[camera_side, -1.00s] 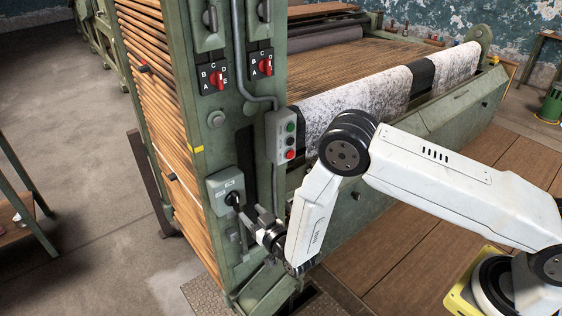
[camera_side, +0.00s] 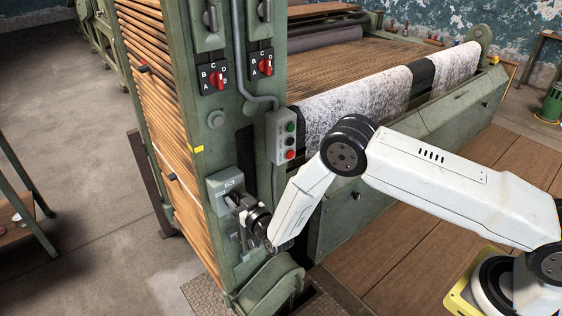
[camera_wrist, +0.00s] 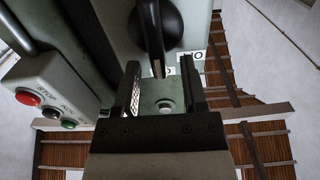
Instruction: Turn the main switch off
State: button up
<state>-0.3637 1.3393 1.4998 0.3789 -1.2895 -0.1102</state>
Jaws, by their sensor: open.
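The main switch is a grey-green box (camera_side: 225,183) low on the machine's green post, with a small white label on its upper face. In the wrist view its black round knob and handle (camera_wrist: 155,28) show at top centre, the handle reaching down in the picture. White labels (camera_wrist: 193,57) lie beside it, one upside down and one partly hidden. My gripper (camera_side: 240,207) is right at the switch box; in the wrist view (camera_wrist: 163,68) it is open, with the handle's end showing between its fingertips. I cannot tell whether either finger touches the handle.
A button box (camera_side: 281,137) with green, black and red buttons sits above and right of the switch; it shows at left in the wrist view (camera_wrist: 48,100). Two red rotary selectors (camera_side: 216,80) are higher up. A grey conduit (camera_side: 237,60) runs down the post.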

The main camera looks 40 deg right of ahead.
aim_at(224, 202)
jog(key=shift+w, duration=0.3)
grip_shut()
jog(key=shift+a+n, duration=0.1)
jog(key=shift+n, duration=0.3)
jog(key=n, duration=0.2)
jog(key=a+n, duration=0.1)
jog(key=n, duration=0.1)
jog(key=shift+f, duration=0.15)
jog(key=n, duration=0.4)
jog(key=a+f+n, duration=0.1)
jog(key=n, duration=0.3)
jog(key=f+n, duration=0.1)
jog(key=n, duration=0.4)
jog(key=shift+a+f, duration=0.2)
